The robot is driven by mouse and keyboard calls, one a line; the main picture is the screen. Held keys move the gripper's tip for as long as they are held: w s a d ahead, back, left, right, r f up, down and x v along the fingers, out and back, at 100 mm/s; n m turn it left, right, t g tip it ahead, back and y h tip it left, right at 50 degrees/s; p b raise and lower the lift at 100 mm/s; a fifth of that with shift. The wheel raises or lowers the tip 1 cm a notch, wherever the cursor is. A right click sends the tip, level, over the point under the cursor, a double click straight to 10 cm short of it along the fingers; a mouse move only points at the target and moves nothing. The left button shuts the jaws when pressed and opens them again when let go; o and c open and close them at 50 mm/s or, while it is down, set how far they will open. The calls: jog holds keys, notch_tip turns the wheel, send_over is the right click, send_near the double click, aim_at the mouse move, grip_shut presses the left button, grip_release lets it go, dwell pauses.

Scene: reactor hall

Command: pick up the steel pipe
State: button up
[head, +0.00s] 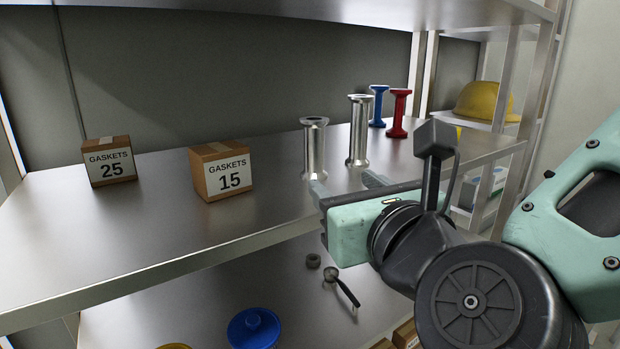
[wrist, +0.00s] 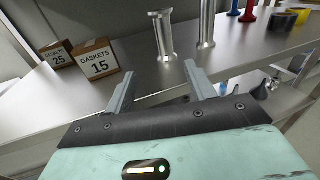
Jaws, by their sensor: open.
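Two shiny steel pipes with flanged ends stand upright on the upper shelf. The nearer, shorter-looking steel pipe (head: 314,150) also shows in the wrist view (wrist: 163,37). The other steel pipe (head: 358,132) stands to its right and also shows in the wrist view (wrist: 207,24). My gripper (head: 346,183) is open and empty at the shelf's front edge, its fingers pointing toward the pipes. No contact with either pipe is visible.
Two gasket boxes, marked 25 (head: 110,163) and 15 (head: 222,172), stand to the left. A blue pipe (head: 378,107) and a red pipe (head: 398,113) stand behind right. A shelf post (head: 415,75) rises behind. The shelf (head: 130,225) is clear in front of the boxes.

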jog(key=m, duration=0.1)
jog(key=p, duration=1)
send_near(317, 152)
jog(key=shift+w+a+r+h, duration=0.15)
jog(key=shift+w+r+h, duration=0.15)
jog(key=shift+w+r, duration=0.2)
jog(key=p, duration=0.3)
jog(key=shift+w+a+f+p, duration=0.15)
jog(key=shift+a+f+p, duration=0.1)
jog(key=shift+f+p, duration=0.1)
jog(key=x, duration=0.5)
jog(key=shift+w+f, duration=0.2)
jog(key=shift+w, duration=0.2)
jog(key=x, duration=0.6)
jog(key=shift+r+p, duration=0.1)
jog(key=shift+p, duration=0.2)
grip_shut()
